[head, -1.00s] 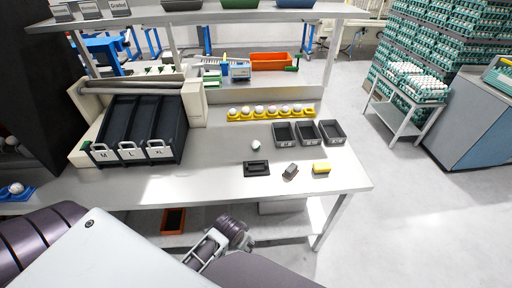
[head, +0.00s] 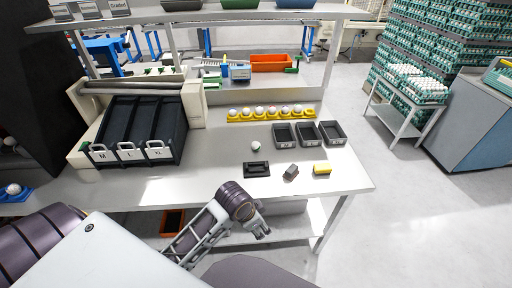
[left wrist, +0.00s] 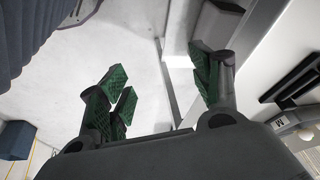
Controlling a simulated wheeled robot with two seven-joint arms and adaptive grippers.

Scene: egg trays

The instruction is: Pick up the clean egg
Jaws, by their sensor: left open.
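A single white egg (head: 255,146) lies alone on the table, behind a flat black holder (head: 256,169). A yellow rack (head: 234,118) holds several eggs in a row farther back. I cannot tell from here how clean each egg is. My left gripper (head: 262,232) is in front of the table's near edge, apart from every egg. In the left wrist view my left gripper (left wrist: 160,85) is open, with green pads and nothing between them. My right gripper is not in view.
Three grey bins (head: 310,144) stand right of the lone egg. A dark item (head: 291,171) and a yellow block (head: 322,169) lie near the front edge. Black sorting chutes (head: 135,125) stand at the left. Bare table (head: 215,160) lies between the chutes and the egg.

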